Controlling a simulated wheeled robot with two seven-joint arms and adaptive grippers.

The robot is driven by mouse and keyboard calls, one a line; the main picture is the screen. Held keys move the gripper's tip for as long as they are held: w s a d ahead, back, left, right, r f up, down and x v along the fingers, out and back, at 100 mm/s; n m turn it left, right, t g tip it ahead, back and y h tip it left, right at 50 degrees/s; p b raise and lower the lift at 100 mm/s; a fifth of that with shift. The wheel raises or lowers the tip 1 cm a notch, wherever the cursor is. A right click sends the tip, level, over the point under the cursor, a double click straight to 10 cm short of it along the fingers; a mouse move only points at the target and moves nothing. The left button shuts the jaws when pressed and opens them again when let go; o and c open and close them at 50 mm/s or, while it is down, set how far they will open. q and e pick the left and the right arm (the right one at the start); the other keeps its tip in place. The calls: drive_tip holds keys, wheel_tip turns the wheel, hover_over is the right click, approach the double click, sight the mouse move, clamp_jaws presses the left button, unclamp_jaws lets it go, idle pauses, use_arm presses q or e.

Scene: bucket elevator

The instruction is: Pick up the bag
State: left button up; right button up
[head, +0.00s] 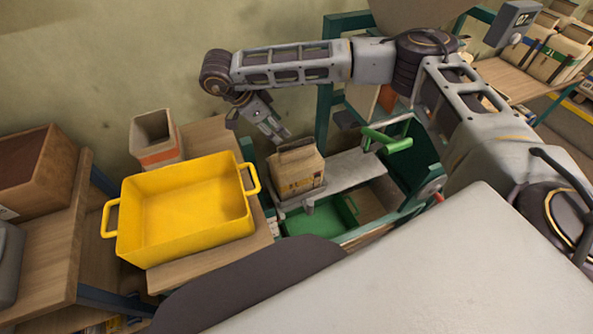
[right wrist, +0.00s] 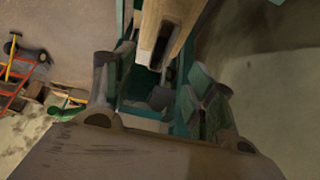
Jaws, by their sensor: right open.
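The bag (head: 297,172) is a tan, boxy bag with a dark handle on top and printing on its front. It stands upright on the grey and green machine, right of the yellow bin. My right gripper (head: 268,126) is just above and to the left of the bag's handle, pointing down toward it. It is open and empty. The fingers look apart from the bag. My left gripper is not in view.
A yellow bin (head: 185,215) stands on a wooden table left of the bag, with an open box (head: 156,138) behind it. A green crank handle (head: 388,138) stands close to the bag's right. A green tray (head: 318,217) lies below the bag. A wall is behind.

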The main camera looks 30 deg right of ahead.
sight(295, 145)
drive_tip(key=shift+x, duration=4.3)
drive_tip(key=shift+f, duration=0.1)
drive_tip(key=shift+w+x, duration=0.2)
drive_tip(key=shift+x, duration=2.05)
drive_tip(key=shift+d+f, duration=0.25)
drive_tip(key=shift+f, duration=0.2)
clamp_jaws()
